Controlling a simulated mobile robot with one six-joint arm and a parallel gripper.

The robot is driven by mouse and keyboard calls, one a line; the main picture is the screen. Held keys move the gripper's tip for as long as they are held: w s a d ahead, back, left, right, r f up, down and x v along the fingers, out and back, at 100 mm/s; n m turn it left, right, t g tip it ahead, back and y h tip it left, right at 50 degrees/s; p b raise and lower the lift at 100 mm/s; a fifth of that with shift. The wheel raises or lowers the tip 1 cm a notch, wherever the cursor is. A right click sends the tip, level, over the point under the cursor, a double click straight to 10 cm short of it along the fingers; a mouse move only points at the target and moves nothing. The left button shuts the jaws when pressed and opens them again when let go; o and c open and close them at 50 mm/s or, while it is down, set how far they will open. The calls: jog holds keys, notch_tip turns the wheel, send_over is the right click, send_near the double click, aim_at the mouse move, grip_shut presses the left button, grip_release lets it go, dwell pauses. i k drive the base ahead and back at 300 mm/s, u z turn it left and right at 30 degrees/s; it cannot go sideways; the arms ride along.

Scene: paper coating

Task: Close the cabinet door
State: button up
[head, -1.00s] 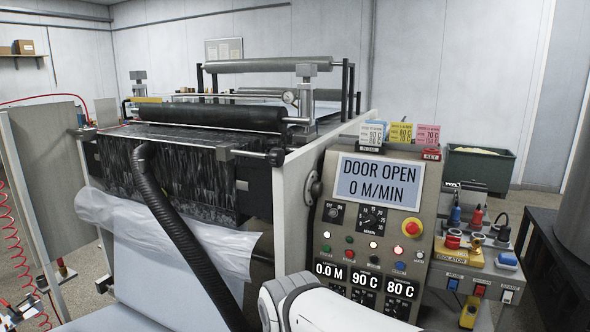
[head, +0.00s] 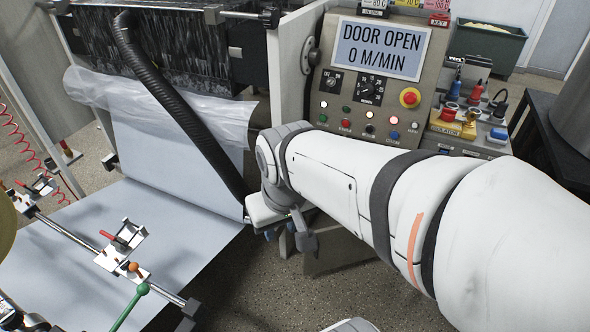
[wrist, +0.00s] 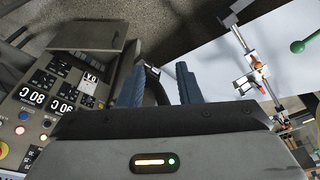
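The control cabinet (head: 375,85) stands right of the machine, and its screen (head: 380,48) reads "DOOR OPEN 0 M/MIN". A grey-brown panel (head: 338,252) shows low under my arm; it looks like the cabinet door, but my arm hides much of it. In the wrist view a flat grey panel (wrist: 88,62) juts out beside the cabinet's displays, left of my fingers. My gripper (wrist: 157,85) has its two blue fingers apart, with a dark strip visible between them. In the head view my gripper (head: 280,232) hangs low, left of the panel.
A black ribbed hose (head: 175,105) runs down just left of my gripper. A pale paper sheet (head: 150,225) spreads to the left, with a clamp rail (head: 105,260) over it. A dark table (head: 555,140) stands at the right. Speckled floor lies in front.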

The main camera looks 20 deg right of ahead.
aim_at(338, 246)
jog(key=u, duration=0.45)
jog(key=k, duration=1.3)
jog(key=z, duration=0.05)
jog(key=i, duration=0.95)
jog(key=z, duration=1.05)
jog(key=i, duration=0.75)
jog(key=z, duration=0.35)
